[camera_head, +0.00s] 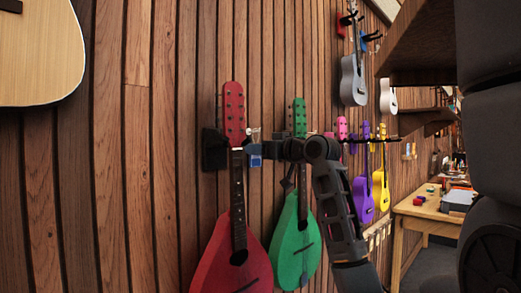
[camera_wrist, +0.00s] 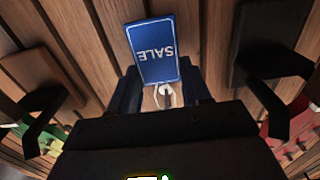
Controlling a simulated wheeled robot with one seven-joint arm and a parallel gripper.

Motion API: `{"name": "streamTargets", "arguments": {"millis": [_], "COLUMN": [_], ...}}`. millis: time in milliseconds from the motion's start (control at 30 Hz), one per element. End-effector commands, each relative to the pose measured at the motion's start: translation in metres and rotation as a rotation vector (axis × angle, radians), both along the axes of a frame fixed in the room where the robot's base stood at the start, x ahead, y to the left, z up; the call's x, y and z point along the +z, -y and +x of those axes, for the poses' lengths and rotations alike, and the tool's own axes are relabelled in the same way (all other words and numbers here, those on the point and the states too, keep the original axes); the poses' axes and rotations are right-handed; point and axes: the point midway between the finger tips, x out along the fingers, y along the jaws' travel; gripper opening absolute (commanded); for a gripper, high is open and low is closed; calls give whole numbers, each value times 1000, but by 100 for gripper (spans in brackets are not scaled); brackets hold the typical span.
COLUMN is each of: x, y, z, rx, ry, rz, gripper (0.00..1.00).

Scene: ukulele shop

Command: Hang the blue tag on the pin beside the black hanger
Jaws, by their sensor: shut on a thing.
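The blue tag (camera_head: 255,161) is at the end of my gripper (camera_head: 263,150) in the head view. In the wrist view the blue tag (camera_wrist: 153,52) shows the word SALE upside down, just beyond the fingers of my gripper (camera_wrist: 160,88). A small pale metal piece between the fingers is gripped at the tag's end. The black hanger (camera_head: 212,150) is on the wall left of my gripper, by the red instrument's neck. It seems to be the right-hand black hanger (camera_wrist: 270,48) in the wrist view. A small light metal piece, perhaps the pin (camera_head: 253,132), shows just above the tag; contact is unclear.
A red instrument (camera_head: 232,262) hangs left of my gripper and a green one (camera_head: 290,250) hangs close behind my arm. Purple (camera_head: 362,195) and yellow (camera_head: 381,190) ukuleles hang farther right. A wooden table (camera_head: 425,210) stands at the right.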

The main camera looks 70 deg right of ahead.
Motion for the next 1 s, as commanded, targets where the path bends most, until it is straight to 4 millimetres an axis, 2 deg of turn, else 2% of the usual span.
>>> {"name": "streamTargets", "arguments": {"millis": [367,400,600,700,1000], "x": [0,0,0,0,0], "y": [0,0,0,0,-2], "z": [0,0,0,0,-5], "rx": [0,0,0,0,0], "ry": [0,0,0,0,0], "rz": [0,0,0,0,0], "gripper": [19,51,70,77,77]}}
